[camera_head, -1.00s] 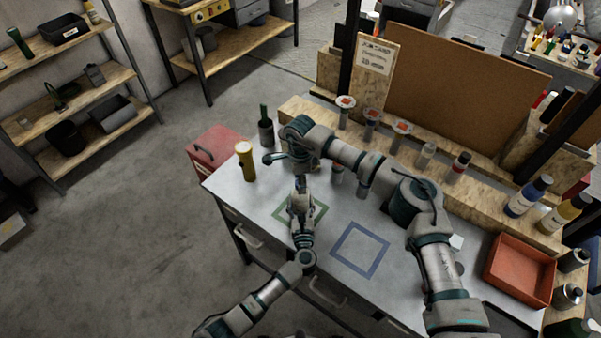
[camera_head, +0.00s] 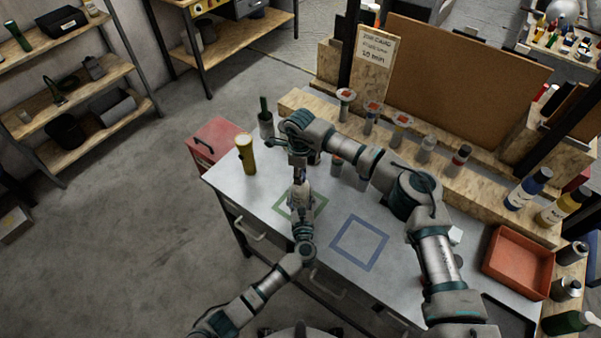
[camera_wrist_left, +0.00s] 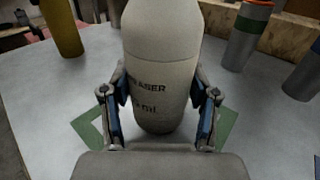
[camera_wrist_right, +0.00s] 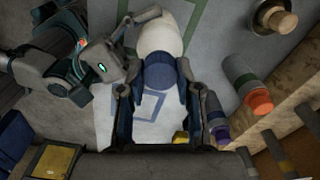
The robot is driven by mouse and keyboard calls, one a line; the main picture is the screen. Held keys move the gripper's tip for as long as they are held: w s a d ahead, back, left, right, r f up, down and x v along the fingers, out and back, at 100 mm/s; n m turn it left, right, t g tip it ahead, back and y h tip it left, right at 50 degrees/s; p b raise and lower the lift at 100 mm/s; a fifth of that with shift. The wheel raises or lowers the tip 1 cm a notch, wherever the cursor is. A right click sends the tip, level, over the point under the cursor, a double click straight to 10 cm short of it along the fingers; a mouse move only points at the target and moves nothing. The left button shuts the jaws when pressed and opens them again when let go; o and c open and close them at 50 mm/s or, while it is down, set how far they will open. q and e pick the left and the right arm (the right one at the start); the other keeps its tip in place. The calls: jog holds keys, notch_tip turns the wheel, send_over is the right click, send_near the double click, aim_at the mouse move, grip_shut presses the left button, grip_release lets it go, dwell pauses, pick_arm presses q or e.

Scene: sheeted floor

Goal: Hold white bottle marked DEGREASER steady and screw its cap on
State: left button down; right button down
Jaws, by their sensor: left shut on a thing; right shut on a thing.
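The white bottle (camera_wrist_left: 162,70) stands upright in the left wrist view, with "…EASER" and "ml" showing on its side. My left gripper (camera_wrist_left: 160,108) is shut around its lower body; the bottle's top is out of that view. In the right wrist view the bottle's white shoulder (camera_wrist_right: 160,32) shows beyond a dark blue cap (camera_wrist_right: 158,74). My right gripper (camera_wrist_right: 160,98) is shut on the cap from above. In the head view my right gripper (camera_head: 299,174) is above my left gripper (camera_head: 300,192), and the arms hide most of the bottle. Thread engagement is hidden.
A green square outline (camera_head: 318,208) lies under the hands, with a blue square outline (camera_head: 360,243) to its right. A yellow bottle (camera_head: 246,154) stands at the left. Several containers line the wooden ledge (camera_head: 410,148) behind. A red tray (camera_head: 520,262) sits at the right.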

jog(key=shift+m, duration=0.9)
jog(key=c, duration=0.7)
grip_release()
notch_tip(320, 180, up, 12)
jog(key=shift+w+f, duration=0.1)
pick_arm(q)
jog(key=shift+c, duration=1.1)
grip_release()
